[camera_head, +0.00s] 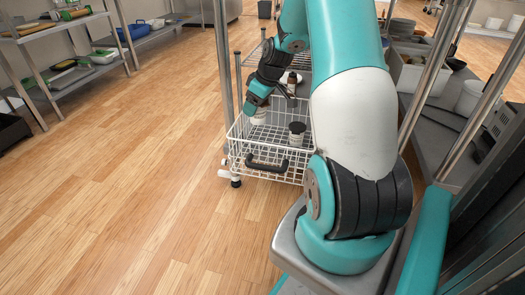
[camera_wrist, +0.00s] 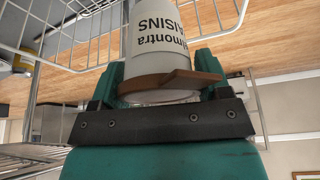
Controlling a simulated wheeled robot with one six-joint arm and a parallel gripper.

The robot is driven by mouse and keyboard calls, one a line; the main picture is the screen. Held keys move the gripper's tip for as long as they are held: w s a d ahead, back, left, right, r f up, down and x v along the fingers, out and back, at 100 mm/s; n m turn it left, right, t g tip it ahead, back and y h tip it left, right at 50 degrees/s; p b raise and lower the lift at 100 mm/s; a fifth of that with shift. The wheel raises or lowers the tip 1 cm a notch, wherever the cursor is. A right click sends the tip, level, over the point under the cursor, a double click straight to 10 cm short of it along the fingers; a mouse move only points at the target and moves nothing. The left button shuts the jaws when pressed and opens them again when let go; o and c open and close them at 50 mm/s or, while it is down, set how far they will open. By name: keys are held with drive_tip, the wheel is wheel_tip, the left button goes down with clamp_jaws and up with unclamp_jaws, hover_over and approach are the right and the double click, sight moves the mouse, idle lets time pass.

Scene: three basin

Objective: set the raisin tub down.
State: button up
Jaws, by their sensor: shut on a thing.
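The raisin tub (camera_wrist: 170,40) is white with a grey band and dark lettering. It appears upside down between the fingers in the wrist view, with a brown piece across its end nearest the gripper. My gripper (camera_wrist: 160,80) is shut on it, one teal finger on each side. In the head view, my gripper (camera_head: 257,104) points down over the white wire basket (camera_head: 262,152), with the pale tub (camera_head: 259,117) below it. I cannot tell whether the tub touches the basket floor.
A dark-lidded tub (camera_head: 297,133) stands in the basket to the right of the held one. Another brown-topped container (camera_head: 292,82) is farther back. Metal posts rise near the basket. Open wooden floor (camera_head: 130,190) lies to the left.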

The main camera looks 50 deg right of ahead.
wheel_tip(320, 180, down, 15)
drive_tip(key=b, duration=0.7)
drive_tip(key=shift+f, duration=0.2)
drive_tip(key=shift+r, duration=0.1)
drive_tip(key=o, duration=1)
